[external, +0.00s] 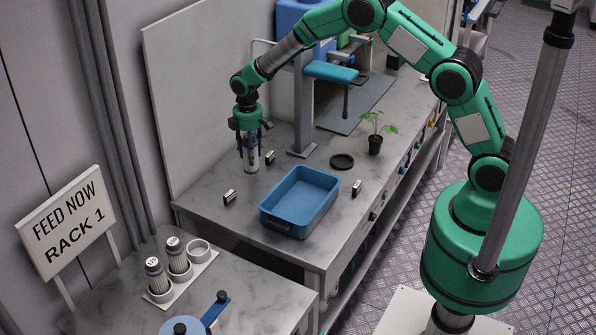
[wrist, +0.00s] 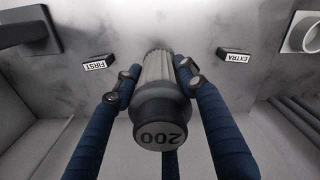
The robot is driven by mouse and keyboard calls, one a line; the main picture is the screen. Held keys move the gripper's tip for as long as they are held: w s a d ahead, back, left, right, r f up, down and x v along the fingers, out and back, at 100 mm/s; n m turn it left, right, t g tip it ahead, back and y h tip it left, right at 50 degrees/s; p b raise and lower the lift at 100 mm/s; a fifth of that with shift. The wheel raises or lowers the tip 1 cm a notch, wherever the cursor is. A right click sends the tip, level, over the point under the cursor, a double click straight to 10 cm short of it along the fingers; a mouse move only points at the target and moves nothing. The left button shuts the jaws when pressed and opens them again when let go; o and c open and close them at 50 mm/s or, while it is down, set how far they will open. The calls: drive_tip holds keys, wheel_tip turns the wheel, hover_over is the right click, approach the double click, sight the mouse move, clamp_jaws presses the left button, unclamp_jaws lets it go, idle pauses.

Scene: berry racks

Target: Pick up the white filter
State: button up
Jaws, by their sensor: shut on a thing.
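The white filter (external: 252,163) is a pale ribbed cylinder, upright at the back left of the marble bench. My gripper (external: 249,150) points down over it with its fingers around its sides. In the wrist view the filter (wrist: 158,100) shows a dark cap marked "200", and my gripper (wrist: 160,76) is shut on its body. Its lower end is at or close to the bench top; I cannot tell whether it touches.
A blue tray (external: 300,228) stands in front, with a small plant (external: 375,143) and a dark ring (external: 342,161) behind it. Small label blocks (external: 230,197) stand nearby. On the near table, a white rack (external: 188,280) holds two filters and one empty ring.

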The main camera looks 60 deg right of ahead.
drive_tip(key=shift+r, duration=2.7)
